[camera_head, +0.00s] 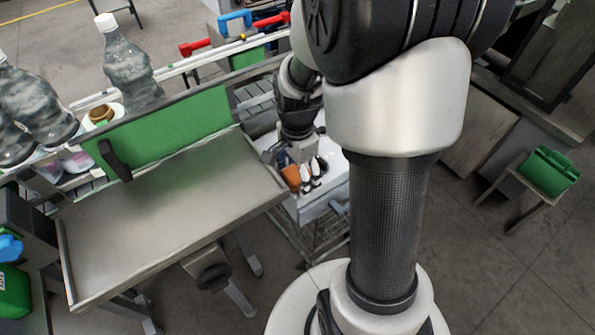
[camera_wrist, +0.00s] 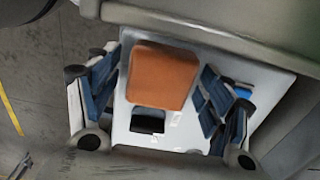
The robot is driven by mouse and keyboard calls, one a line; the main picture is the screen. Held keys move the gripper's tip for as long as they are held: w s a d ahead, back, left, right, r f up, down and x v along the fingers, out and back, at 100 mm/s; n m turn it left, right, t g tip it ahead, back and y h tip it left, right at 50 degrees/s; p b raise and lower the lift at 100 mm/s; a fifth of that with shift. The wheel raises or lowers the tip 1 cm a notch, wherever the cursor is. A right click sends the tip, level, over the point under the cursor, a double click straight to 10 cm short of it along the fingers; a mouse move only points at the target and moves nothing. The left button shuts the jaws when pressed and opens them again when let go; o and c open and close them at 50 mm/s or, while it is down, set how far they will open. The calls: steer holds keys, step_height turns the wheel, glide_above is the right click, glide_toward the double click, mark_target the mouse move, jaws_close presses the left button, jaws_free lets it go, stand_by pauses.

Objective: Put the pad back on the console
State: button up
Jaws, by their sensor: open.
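An orange-brown block, which looks like the pad (camera_wrist: 162,75), shows in the middle of the wrist view. It also shows in the head view (camera_head: 291,177), beside my fingers. My gripper (camera_wrist: 160,88) is open, with one blue-and-white finger on each side of the block and visible gaps between. In the head view my gripper (camera_head: 307,174) points down over a white-topped unit, which looks like the console (camera_head: 312,209). Its pale top (camera_wrist: 185,133) lies under the block in the wrist view. I cannot tell whether the block touches that top.
A dark rectangular piece (camera_wrist: 148,121) shows beside the block. A grey table (camera_head: 165,215) with an upright green panel (camera_head: 165,130) stands to the left of the unit. Large clear bottles (camera_head: 130,65) stand behind the panel. A green case (camera_head: 549,170) sits on a stool at right.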

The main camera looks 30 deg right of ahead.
mark_target(297, 172)
step_height(297, 172, up, 12)
steer(key=p, duration=0.4)
steer(key=s+a+r+n+t, duration=0.4)
steer(key=s+a+r+n, duration=0.5)
steer(key=s+n, duration=0.4)
steer(key=a+n, duration=0.1)
steer(key=n, duration=0.3)
steer(key=shift+s+a+r+n+t, duration=0.3)
steer(key=shift+a+r, duration=0.05)
steer(key=shift+r, duration=0.05)
steer(key=shift+f, duration=0.1)
